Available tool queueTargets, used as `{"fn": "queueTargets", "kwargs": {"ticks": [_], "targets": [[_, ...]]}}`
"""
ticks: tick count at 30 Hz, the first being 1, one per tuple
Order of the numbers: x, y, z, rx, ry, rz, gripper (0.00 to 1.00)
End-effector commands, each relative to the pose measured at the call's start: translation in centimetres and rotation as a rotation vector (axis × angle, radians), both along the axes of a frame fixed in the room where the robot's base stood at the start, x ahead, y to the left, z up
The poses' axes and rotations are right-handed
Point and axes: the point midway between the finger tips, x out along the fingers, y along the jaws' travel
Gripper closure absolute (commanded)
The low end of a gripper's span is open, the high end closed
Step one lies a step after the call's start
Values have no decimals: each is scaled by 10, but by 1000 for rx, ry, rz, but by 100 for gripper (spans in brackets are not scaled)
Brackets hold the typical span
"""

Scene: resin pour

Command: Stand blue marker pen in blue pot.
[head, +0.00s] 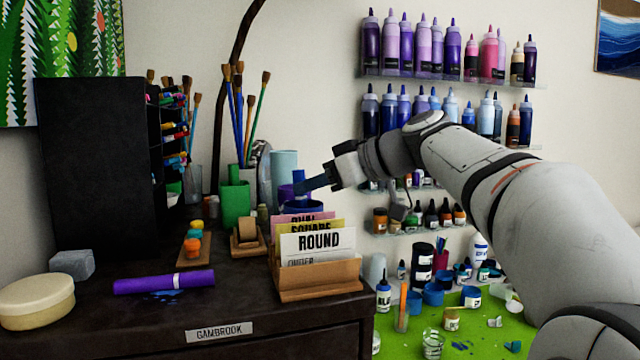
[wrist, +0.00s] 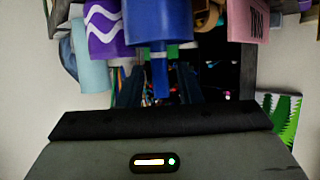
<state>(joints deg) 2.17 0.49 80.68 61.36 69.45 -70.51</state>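The blue marker pen (head: 299,175) stands upright in the blue pot (head: 303,208) at the back right of the dark cabinet top. In the wrist view, which looks upside down, the pen (wrist: 160,78) sticks out of the mouth of the blue pot (wrist: 158,22). My gripper (head: 306,187) reaches in from the right, just above the pot's rim. In the wrist view its two fingers (wrist: 158,72) are apart, one on each side of the pen, with a gap visible on both sides. The pen's lower end is hidden inside the pot.
A purple pot (head: 286,192), a light blue cylinder (head: 284,163) and a green pot (head: 235,205) stand close by. A wooden card holder (head: 320,282) is in front. A purple marker-like roll (head: 163,282) lies at the front left. Bottle shelves (head: 450,76) hang behind my arm.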

Motion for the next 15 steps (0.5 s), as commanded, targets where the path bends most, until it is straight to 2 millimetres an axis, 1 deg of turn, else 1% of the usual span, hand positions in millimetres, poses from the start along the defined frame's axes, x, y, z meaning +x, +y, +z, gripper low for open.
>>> {"fn": "queueTargets", "kwargs": {"ticks": [1,3,10,13,15], "targets": [[0,0,0,0,0,0,64],[0,0,0,0,0,0,59],[0,-1,0,0,0,-1,59],[-3,-7,3,1,-1,-2,59],[-7,-16,6,0,-2,-5,59]]}}
